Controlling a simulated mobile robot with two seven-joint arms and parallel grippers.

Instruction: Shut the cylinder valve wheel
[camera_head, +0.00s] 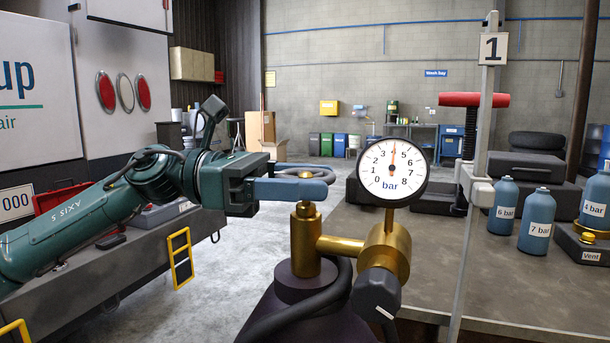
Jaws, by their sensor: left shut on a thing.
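The cylinder valve wheel (306,174) is a blue-grey ring seen nearly edge-on, on top of a brass valve stem. My left gripper (318,186) comes in from the left and is shut on the wheel. A long blue finger lies across the near side and hides much of the rim. The brass valve body (305,242) stands upright on a dark cylinder (285,312). A round gauge (393,172) on its side branch has its red needle pointing nearly straight up, close to 4 bar. A dark knob (376,293) with a white mark sits below it. My right gripper is out of view.
A dark hose (335,285) loops beside the valve. A grey post (478,180) with a "1" sign stands to the right. Several blue bottles (537,220) stand on the grey bench (420,250).

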